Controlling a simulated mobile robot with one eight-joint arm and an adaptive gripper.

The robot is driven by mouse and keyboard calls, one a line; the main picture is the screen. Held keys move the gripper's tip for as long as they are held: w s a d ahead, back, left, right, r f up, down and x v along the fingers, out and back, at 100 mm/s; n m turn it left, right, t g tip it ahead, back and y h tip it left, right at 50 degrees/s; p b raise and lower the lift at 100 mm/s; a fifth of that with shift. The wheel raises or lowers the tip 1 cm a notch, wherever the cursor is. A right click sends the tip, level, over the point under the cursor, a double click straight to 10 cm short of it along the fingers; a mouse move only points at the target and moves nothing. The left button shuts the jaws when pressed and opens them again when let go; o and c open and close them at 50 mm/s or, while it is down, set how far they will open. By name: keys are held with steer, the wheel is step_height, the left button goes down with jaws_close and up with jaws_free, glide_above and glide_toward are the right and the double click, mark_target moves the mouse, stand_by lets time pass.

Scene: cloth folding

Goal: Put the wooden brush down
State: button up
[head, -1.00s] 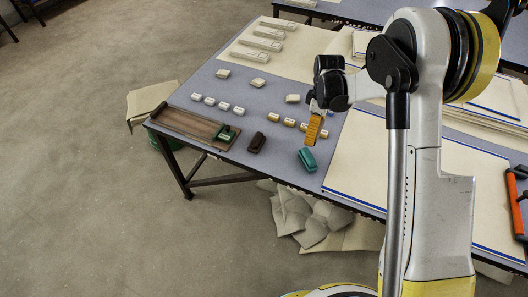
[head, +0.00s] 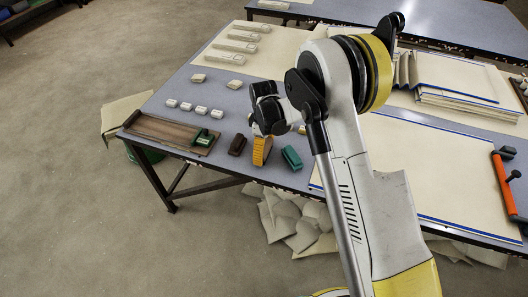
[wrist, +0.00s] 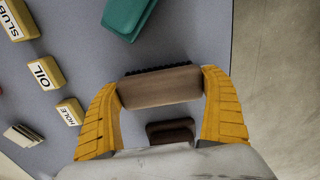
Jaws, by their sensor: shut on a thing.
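In the wrist view my gripper (wrist: 162,105) has its two yellow fingers shut on the ends of the wooden brush (wrist: 160,88), a brown block with dark bristles along its far edge. In the head view my gripper (head: 262,150) is at the table's front edge, in the gap between a dark brown brush (head: 237,144) and a teal brush (head: 291,158). The fingers hide the wooden brush there. I cannot tell whether the held brush touches the table. The wrist view also shows the teal brush (wrist: 128,14) and the dark brown brush (wrist: 170,130), both apart from it.
Yellow labelled blocks (wrist: 44,73) lie behind the brushes. A wooden board (head: 165,130) with a green-handled item (head: 203,137) lies at the left. Cream sheets (head: 395,165) cover the right, with an orange-handled tool (head: 504,182). The table's front edge (wrist: 230,40) is close.

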steer(key=shift+r, duration=0.15)
steer(key=o, duration=1.1)
steer(key=shift+f, duration=0.2)
steer(key=shift+c, duration=0.2)
steer(key=s+d+r+m+t+p, duration=0.1)
steer(key=s+d+r+p, duration=0.1)
steer(key=r, duration=0.9)
steer(key=s+d+r+m+p, duration=0.1)
steer(key=d+r+m+p, duration=0.15)
steer(key=r, duration=0.95)
steer(key=s+d+r+m+t, duration=0.2)
steer(key=s+d+r+m, duration=0.1)
steer(key=s+d+r, duration=0.45)
steer(key=s+d+r+m+t, duration=0.1)
steer(key=s+d+m+t, duration=0.1)
steer(key=s, duration=0.6)
steer(key=s+d+r+m+t, duration=0.2)
steer(key=s+d+m, duration=0.2)
steer(key=s, duration=0.4)
steer(key=shift+s+d+m, duration=0.15)
steer(key=shift+s+m, duration=0.25)
steer(key=shift+m, duration=0.35)
